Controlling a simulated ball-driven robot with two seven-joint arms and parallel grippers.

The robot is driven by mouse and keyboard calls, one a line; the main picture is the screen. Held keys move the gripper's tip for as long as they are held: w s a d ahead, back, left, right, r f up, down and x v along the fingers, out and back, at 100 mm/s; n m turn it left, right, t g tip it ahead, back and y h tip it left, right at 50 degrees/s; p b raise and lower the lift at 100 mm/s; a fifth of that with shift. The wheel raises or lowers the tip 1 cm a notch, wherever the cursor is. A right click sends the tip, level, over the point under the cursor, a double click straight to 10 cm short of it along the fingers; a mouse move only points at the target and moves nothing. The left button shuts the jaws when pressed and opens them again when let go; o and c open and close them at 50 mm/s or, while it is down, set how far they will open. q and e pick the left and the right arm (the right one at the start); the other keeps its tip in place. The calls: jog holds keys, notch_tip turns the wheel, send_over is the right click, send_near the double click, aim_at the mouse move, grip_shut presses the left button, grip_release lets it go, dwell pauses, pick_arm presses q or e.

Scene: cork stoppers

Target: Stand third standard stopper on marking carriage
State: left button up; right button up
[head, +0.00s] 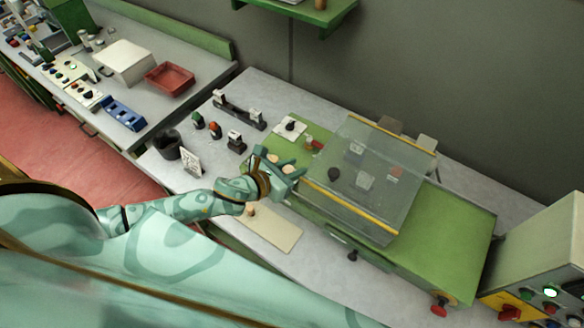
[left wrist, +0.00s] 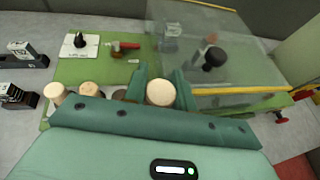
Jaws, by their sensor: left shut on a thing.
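My left gripper (head: 280,168) is over the left end of the green machine, shut on a pale round cork stopper (left wrist: 160,92), seen end-on between its fingers in the left wrist view. Two more cork stoppers (left wrist: 55,92) (left wrist: 89,89) stand to its left at the green bed's near edge, partly hidden by my gripper body. A darker round shape (left wrist: 120,95) lies between them and the held stopper; I cannot tell what it is. My gripper hides the held stopper's lower end and the carriage under it. My right gripper is not in view.
A clear guard with yellow edges (head: 365,175) covers the machine bed (head: 450,230) to the right. A tan board (head: 272,230) with a small cork-coloured piece lies in front. A dark cup (head: 168,146), a printed card (head: 190,160) and several small stamps stand left.

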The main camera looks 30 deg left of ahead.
pick_arm(q)
jog(key=w+a+f+b, duration=0.1)
jog(key=w+f+b, duration=0.2)
jog(key=f+b, duration=0.1)
jog(key=w+a+f+b, duration=0.1)
jog(key=w, duration=0.1)
jog(key=shift+w+a+f+b, duration=0.3)
jog(key=shift+a+f+b, duration=0.05)
jog(key=shift+f+b, duration=0.05)
jog(key=shift+w+a+f+b, duration=0.2)
jog(key=shift+w+f+b, duration=0.05)
jog(key=shift+w+b, duration=0.1)
jog(key=shift+w+a+f, duration=0.1)
jog(key=shift+f, duration=0.1)
jog(key=f+b, duration=0.3)
jog(key=b, duration=0.1)
jog(key=shift+w+f, duration=0.2)
jog(key=shift+f, duration=0.2)
jog(key=shift+r, duration=0.2)
jog(key=o, duration=0.5)
jog(key=shift+f, duration=0.2)
jog(key=shift+o, duration=0.8)
jog(key=shift+r, duration=0.15)
